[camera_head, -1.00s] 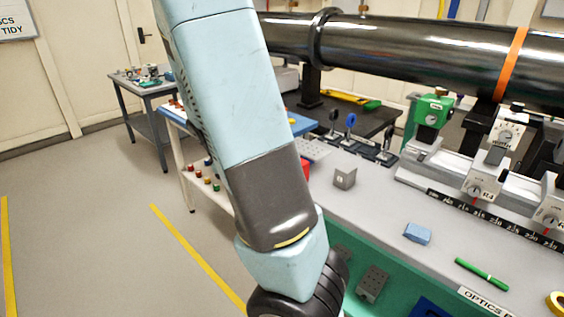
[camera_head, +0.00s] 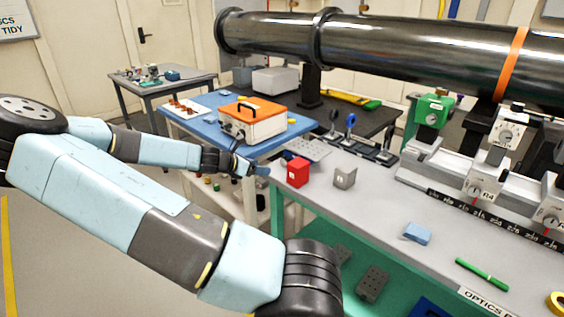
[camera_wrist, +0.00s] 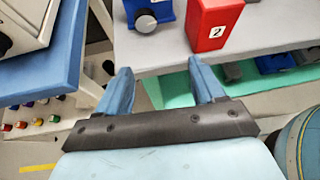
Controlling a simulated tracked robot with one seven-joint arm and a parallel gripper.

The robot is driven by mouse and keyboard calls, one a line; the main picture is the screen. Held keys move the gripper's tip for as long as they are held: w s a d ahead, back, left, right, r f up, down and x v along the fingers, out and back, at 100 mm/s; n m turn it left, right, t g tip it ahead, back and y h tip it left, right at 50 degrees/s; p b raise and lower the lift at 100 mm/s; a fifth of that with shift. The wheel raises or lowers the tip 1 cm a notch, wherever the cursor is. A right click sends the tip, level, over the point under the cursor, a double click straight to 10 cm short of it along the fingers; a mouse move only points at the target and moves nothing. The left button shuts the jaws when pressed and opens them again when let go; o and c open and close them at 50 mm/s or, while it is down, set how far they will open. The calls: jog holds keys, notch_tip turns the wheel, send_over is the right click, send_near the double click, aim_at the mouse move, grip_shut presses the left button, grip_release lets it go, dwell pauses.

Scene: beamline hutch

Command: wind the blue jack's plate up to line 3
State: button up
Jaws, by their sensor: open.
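The blue jack (camera_wrist: 150,12) shows only in part at the top edge of the wrist view, with a round grey knob (camera_wrist: 145,24) on its near face. In the head view a small blue part (camera_head: 288,155), which looks like the jack, shows behind the red block. Its plate and any numbered lines cannot be made out. My gripper (camera_wrist: 160,68) is open and empty, its two blue fingers pointing toward the bench edge, short of the knob. In the head view my gripper (camera_head: 258,169) is left of the red block.
A red block (camera_wrist: 212,25) marked 2 stands right beside the jack. A grey block (camera_head: 345,177) is farther right on the bench (camera_head: 375,205). A blue-topped table (camera_head: 205,115) with an orange-lidded box (camera_head: 252,120) stands close on the left.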

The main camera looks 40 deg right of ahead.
aim_at(283, 160)
jog(key=d+f, duration=0.1)
jog(key=d, duration=0.3)
jog(key=w+d+f+n+h, duration=0.1)
jog(key=d, duration=0.3)
jog(key=d+f+n, duration=0.1)
jog(key=d, duration=0.4)
jog(key=shift+w+f+t, duration=0.3)
jog(key=shift+w, duration=0.1)
jog(key=c, duration=1.1)
